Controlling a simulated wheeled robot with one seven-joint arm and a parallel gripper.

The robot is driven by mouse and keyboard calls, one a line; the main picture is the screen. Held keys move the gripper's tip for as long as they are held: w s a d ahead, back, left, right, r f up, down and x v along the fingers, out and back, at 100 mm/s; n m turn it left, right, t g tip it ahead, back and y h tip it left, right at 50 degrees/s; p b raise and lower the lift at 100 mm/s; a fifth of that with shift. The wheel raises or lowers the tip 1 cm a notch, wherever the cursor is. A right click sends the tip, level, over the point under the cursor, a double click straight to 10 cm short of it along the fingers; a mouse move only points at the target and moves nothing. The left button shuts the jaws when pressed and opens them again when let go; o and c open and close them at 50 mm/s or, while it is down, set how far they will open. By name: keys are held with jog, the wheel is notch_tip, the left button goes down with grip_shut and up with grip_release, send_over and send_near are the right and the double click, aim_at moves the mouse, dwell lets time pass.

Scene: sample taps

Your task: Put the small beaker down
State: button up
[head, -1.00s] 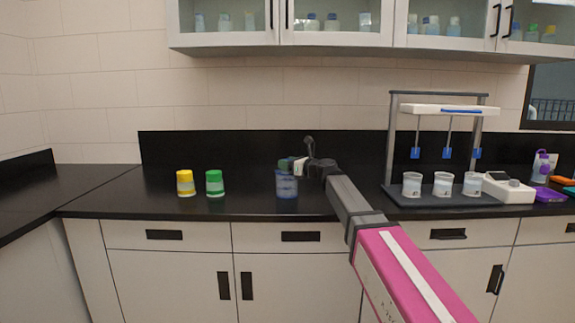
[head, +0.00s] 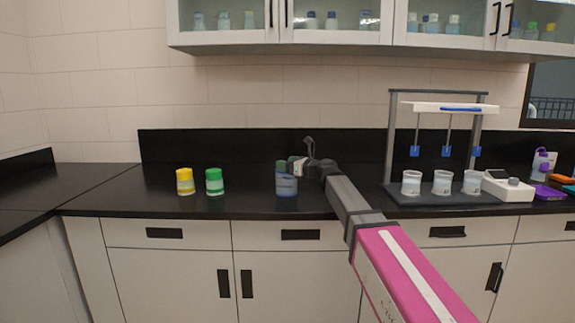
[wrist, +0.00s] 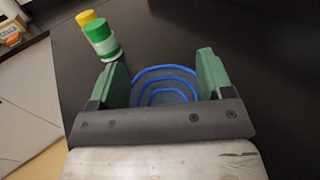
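The small blue beaker (head: 286,187) stands upright on the black counter, right of the green-capped bottle. The wrist view looks down into the beaker (wrist: 164,92), with blue rings inside one another. My gripper (head: 287,165) is at the beaker's top. Its green fingers (wrist: 162,75) are spread wide, one on each side of the beaker, and look open. Any small gap between fingers and beaker wall is hard to make out. The fingers hide part of the rim in the head view.
A yellow-capped bottle (head: 185,182) and a green-capped bottle (head: 214,182) stand to the left. A tap rack (head: 390,140) with several cups and a white device (head: 508,187) are to the right. The counter (head: 245,203) is clear between the green-capped bottle and the beaker.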

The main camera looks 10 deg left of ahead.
jog(key=shift+f, duration=0.3)
jog(key=r+v, duration=0.1)
jog(key=v, duration=1.1)
jog(key=shift+r, duration=0.2)
jog(key=shift+a, duration=0.1)
